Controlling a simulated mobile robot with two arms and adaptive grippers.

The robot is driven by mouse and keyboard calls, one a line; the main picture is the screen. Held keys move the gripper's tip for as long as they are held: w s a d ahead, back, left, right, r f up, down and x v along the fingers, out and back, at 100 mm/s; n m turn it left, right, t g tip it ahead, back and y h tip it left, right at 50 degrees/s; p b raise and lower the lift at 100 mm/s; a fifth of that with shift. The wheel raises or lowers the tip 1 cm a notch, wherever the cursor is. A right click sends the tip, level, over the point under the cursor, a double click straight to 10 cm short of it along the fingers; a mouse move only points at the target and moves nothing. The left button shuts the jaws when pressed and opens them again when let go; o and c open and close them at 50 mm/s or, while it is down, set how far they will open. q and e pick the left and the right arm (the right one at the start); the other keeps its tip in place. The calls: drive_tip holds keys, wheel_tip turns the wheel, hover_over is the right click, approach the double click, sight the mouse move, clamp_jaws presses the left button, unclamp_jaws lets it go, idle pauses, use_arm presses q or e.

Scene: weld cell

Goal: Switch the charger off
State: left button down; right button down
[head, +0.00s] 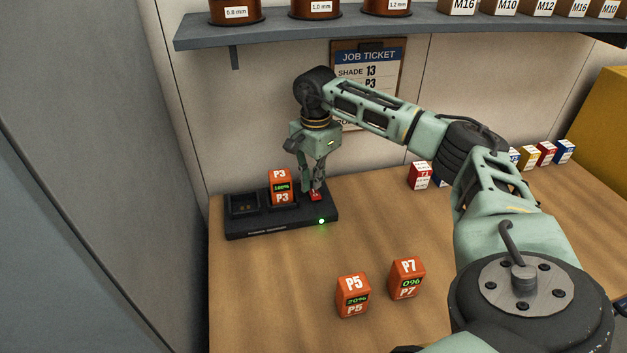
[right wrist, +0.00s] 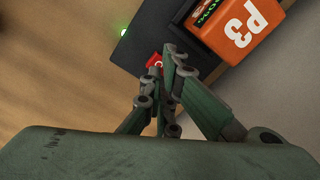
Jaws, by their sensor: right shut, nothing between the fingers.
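The black charger (head: 262,228) stands on the bench at the left, with a lit green light (head: 321,221) at its front right. The light also shows in the right wrist view (right wrist: 123,32). An orange battery P3 (head: 281,187) sits upright in the charger's middle slot; it also shows in the right wrist view (right wrist: 235,28). A red switch (head: 316,195) is on the charger's right end. My right gripper (head: 314,188) is shut and empty, fingertips pointing down at the red switch (right wrist: 155,60). They partly hide it; I cannot tell whether they touch. My left gripper is not in view.
Orange batteries P5 (head: 352,295) and P7 (head: 407,278) stand on the bench (head: 270,290) in front of the charger. Small coloured boxes (head: 420,176) stand along the wall. A shelf (head: 290,31) with spools runs above, and a job ticket (head: 367,70) hangs behind my right arm.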

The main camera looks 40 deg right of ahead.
sight(316, 195)
drive_tip(key=shift+s+f+b, duration=0.1)
drive_tip(key=shift+f+b, duration=0.95)
drive_tip(key=shift+f, duration=0.65)
idle(1.0)
drive_tip(key=shift+r, duration=0.15)
drive_tip(key=shift+r+p, duration=2.75)
drive_tip(key=shift+r, duration=0.65)
